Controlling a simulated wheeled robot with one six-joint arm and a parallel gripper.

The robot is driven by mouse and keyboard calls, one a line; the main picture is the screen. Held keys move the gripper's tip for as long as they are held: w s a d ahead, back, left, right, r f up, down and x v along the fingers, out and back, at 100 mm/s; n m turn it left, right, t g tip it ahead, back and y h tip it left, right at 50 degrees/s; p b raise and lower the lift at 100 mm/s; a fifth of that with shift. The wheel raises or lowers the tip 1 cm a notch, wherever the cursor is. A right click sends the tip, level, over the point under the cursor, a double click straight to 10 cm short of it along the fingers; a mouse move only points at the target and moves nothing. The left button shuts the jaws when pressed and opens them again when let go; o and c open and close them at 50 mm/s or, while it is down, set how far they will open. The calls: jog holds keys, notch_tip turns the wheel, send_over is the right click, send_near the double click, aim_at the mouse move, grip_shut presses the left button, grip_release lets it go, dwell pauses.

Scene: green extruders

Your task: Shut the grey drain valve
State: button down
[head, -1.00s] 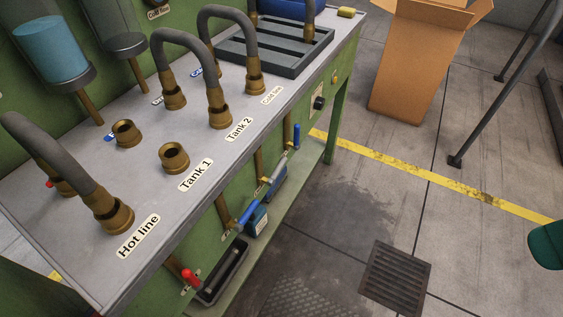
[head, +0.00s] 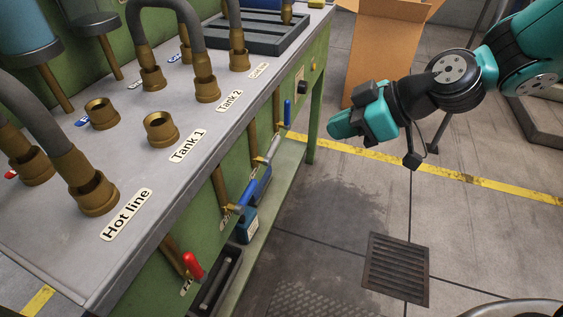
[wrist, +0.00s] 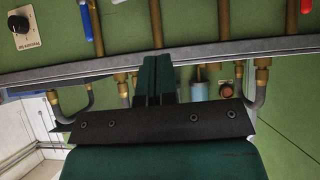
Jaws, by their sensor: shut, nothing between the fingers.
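The grey drain valve seems to be the one with the pale grey lever (head: 271,149), slanted on a brass pipe on the bench's front face, between blue-handled valves. Its lever is small in the head view, and only a grey tip (wrist: 119,2) shows at the top edge of the wrist view. My gripper (head: 338,126) is shut and empty, in the air to the right of the bench front, apart from every valve. In the wrist view its closed green fingers (wrist: 154,72) point toward the bench edge.
Other levers stand close by: an upright blue one (head: 287,112), a slanted blue one (head: 245,195) and a red one (head: 193,267). A lower shelf (head: 262,238) juts out below them. A cardboard box (head: 385,50) stands behind my gripper. The floor in front is clear around the drain grate (head: 397,268).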

jog(key=n+t+b, duration=0.1)
jog(key=t, duration=0.1)
send_near(276, 145)
jog(key=shift+y, duration=0.3)
jog(key=x, duration=0.7)
jog(key=shift+w+f+p, duration=0.15)
jog(key=shift+f+p, duration=0.15)
jog(key=shift+p, duration=0.1)
